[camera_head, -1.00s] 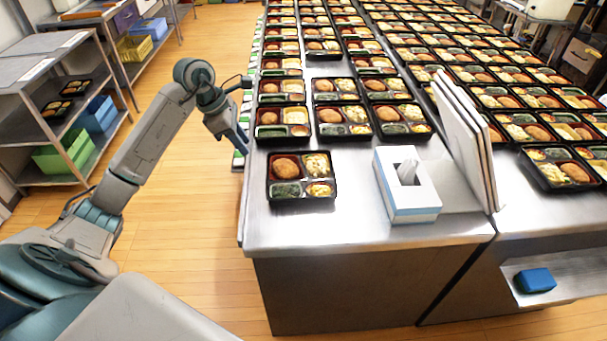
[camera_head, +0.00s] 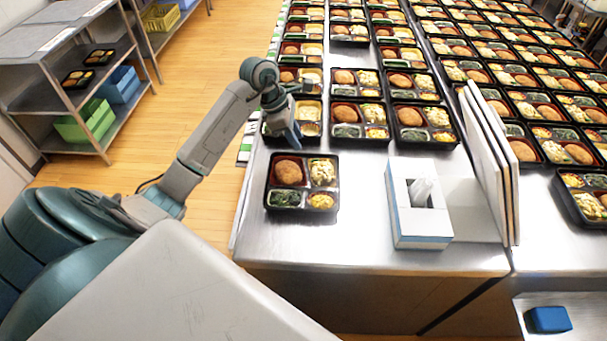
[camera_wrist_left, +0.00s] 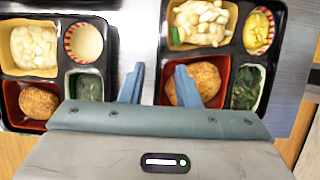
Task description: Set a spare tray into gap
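The nearest tray (camera_head: 302,207) is a black bento on the front left of the steel counter, apart from the rows. It has a croquette, pale potato, greens and a yellow side. A dark bare slot (camera_head: 350,49) shows farther back in the second column. My left gripper (camera_head: 291,131) is above the far side of the nearest tray, by the tray behind it. In the left wrist view the gripper (camera_wrist_left: 160,80) is open and empty. One finger is over the space between two trays, the other over the croquette side of the right tray (camera_wrist_left: 217,70). My right gripper is not in view.
A white and blue tissue box (camera_head: 420,215) and upright white boards (camera_head: 490,160) stand to the right. Filled trays cover the counter behind. Bare steel (camera_head: 360,235) lies around the nearest tray. A blue block (camera_head: 549,320) is on a low shelf. Shelving (camera_head: 75,100) stands left.

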